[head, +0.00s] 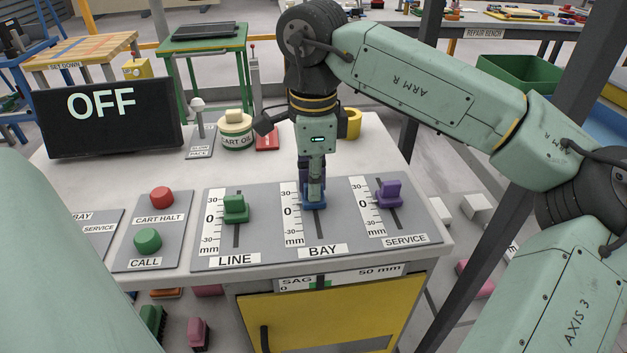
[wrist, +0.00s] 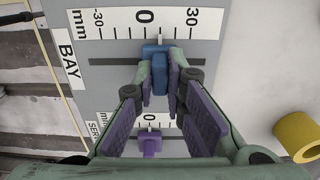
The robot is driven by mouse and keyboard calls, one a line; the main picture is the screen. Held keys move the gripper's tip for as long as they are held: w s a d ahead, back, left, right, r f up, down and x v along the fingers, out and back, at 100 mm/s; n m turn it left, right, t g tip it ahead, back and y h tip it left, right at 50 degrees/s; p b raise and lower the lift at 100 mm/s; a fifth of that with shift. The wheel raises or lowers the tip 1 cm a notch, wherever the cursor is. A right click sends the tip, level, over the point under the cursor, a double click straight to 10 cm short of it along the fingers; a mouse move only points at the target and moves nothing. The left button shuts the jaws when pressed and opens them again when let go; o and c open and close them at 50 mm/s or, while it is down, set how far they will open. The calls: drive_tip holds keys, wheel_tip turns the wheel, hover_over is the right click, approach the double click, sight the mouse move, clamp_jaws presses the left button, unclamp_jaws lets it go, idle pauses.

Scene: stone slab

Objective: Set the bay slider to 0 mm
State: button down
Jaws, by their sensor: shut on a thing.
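The bay slider's blue knob (head: 314,203) sits in its slot on the grey panel marked BAY. In the wrist view the blue knob (wrist: 160,72) stands between the two purple-padded fingers of my gripper (wrist: 162,78), which is shut on it. Its pale pointer appears close to the 0 on the scale (wrist: 146,33), slightly toward the 30 side.
The green LINE slider (head: 235,208) is on the left and the purple SERVICE slider (head: 389,195) on the right, both close by. Red (head: 161,197) and green (head: 147,240) buttons lie further left. A yellow ring-shaped object (head: 353,124) stands behind. A screen (head: 108,118) reads OFF.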

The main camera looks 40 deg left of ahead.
sight(314, 203)
drive_tip(key=shift+s+d+f+b, duration=0.1)
drive_tip(key=shift+s+d+b, duration=0.3)
drive_tip(key=shift+d, duration=0.15)
drive_tip(key=c, duration=1.6)
unclamp_jaws()
drive_tip(key=shift+c, duration=0.2)
wheel_tip(314, 203, up, 12)
drive_tip(key=shift+s, duration=0.1)
